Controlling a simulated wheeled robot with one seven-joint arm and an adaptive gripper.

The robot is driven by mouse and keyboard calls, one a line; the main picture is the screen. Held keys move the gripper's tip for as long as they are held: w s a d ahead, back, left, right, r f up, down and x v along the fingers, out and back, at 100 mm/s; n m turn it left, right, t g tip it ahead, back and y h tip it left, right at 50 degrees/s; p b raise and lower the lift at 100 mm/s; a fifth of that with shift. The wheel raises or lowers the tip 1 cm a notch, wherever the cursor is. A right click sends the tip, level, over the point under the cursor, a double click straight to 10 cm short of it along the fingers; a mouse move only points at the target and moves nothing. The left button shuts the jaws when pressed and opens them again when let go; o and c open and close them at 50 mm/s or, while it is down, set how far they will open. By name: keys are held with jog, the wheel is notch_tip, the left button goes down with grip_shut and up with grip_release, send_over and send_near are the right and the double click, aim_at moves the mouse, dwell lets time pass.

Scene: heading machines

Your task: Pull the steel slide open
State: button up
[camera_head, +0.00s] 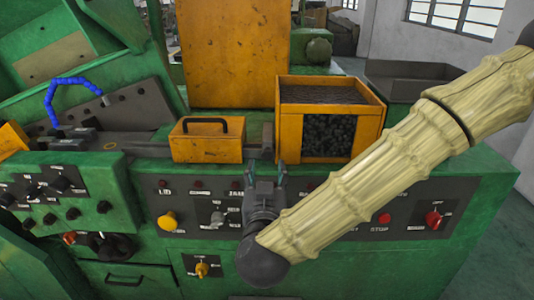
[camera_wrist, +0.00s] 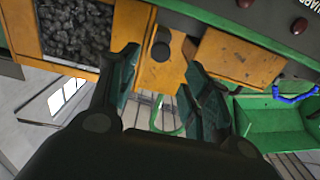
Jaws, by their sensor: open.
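A grey steel piece that looks like the slide (camera_head: 262,134) stands between the yellow box with a black handle (camera_head: 207,151) and the orange bin. My gripper (camera_head: 265,178) is open and empty, in front of the control panel and just below the grey piece. Its two fingers (camera_wrist: 161,75) stand apart on either side of the gap in the wrist view. I see no clear contact. My arm comes in from the right.
The orange bin (camera_head: 289,132) holds dark small parts. A control panel (camera_head: 325,205) with knobs and buttons lies behind my gripper. A blue hose (camera_head: 75,82) is at the left. A grey tray (camera_head: 408,83) sits at the back right. Free floor shows at the far right.

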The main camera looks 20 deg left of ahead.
aim_at(267, 156)
jog(key=p+x, duration=0.2)
jog(key=x, duration=0.7)
jog(key=shift+f+p, duration=0.1)
jog(key=shift+p, duration=0.25)
grip_shut()
